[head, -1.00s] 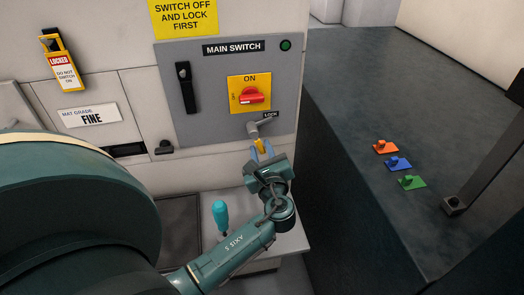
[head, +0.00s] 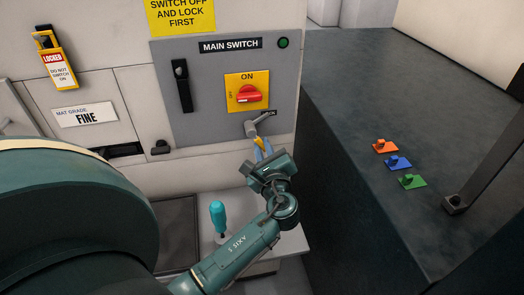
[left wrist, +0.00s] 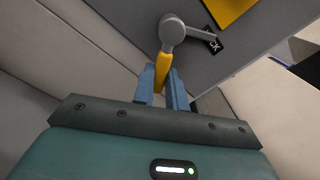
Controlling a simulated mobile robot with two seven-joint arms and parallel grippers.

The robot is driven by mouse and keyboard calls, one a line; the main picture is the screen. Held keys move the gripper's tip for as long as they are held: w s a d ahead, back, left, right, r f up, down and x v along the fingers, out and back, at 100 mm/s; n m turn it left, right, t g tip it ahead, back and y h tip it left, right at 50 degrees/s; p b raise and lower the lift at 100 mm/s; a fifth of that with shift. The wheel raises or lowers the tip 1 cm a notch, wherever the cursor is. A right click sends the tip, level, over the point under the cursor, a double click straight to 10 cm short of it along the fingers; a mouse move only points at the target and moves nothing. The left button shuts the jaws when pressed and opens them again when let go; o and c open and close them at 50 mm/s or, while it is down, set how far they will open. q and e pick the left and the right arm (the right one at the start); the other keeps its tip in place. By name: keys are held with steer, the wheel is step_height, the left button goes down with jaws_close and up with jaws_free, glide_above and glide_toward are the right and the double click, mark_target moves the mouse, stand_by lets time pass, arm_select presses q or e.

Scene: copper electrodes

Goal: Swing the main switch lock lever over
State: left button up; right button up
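The lock lever is below the main switch, with a grey hub (head: 251,129) and a yellow grip pointing down and slightly right. Its grey short arm covers part of the LOCK label (head: 270,113). My left gripper (head: 263,150) has its blue fingers on both sides of the yellow grip. In the left wrist view the yellow grip (left wrist: 163,66) sits between the fingers (left wrist: 162,88), close against them with no clear gap. The main switch's red knob (head: 249,95) lies horizontal on its yellow plate. My right gripper is not in view.
A black handle (head: 182,86) is at the panel's left. A yellow LOCKED tag (head: 53,66) hangs further left. A teal-handled tool (head: 218,217) stands on the ledge below. Orange (head: 385,146), blue (head: 397,162) and green (head: 411,181) pieces sit on the dark surface at right.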

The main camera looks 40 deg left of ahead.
arm_select(q)
steer(key=o, duration=0.4)
steer(key=shift+o, duration=0.2)
steer(key=p+v, duration=0.1)
steer(key=v, duration=0.5)
stand_by(0.5)
